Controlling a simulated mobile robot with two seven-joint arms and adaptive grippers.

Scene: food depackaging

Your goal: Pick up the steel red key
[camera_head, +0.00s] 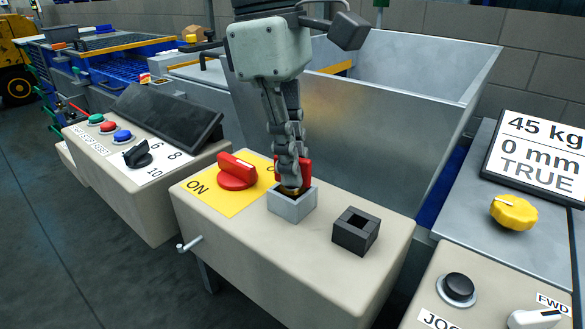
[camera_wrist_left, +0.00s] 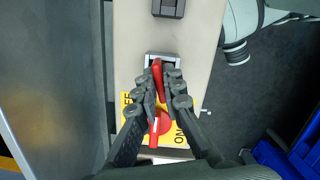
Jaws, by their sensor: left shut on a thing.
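The red key (camera_head: 306,169) stands upright at the light grey steel socket block (camera_head: 291,208) on the beige control box. A brass-coloured part shows at the key's foot, at the block's opening. My left gripper (camera_head: 289,178) points down over the block and is shut on the key, hiding much of it. In the left wrist view the red key (camera_wrist_left: 157,72) lies between the fingers of my left gripper (camera_wrist_left: 164,88), over the block. I cannot tell whether the key's foot is still inside the socket. My right gripper is not in view.
A red rotary switch (camera_head: 237,172) on a yellow ON plate sits left of the block. A dark square socket block (camera_head: 356,231) stands to the right. A large metal hopper (camera_head: 390,110) rises behind. A button panel (camera_head: 128,150) is at left, a yellow knob (camera_head: 514,212) at right.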

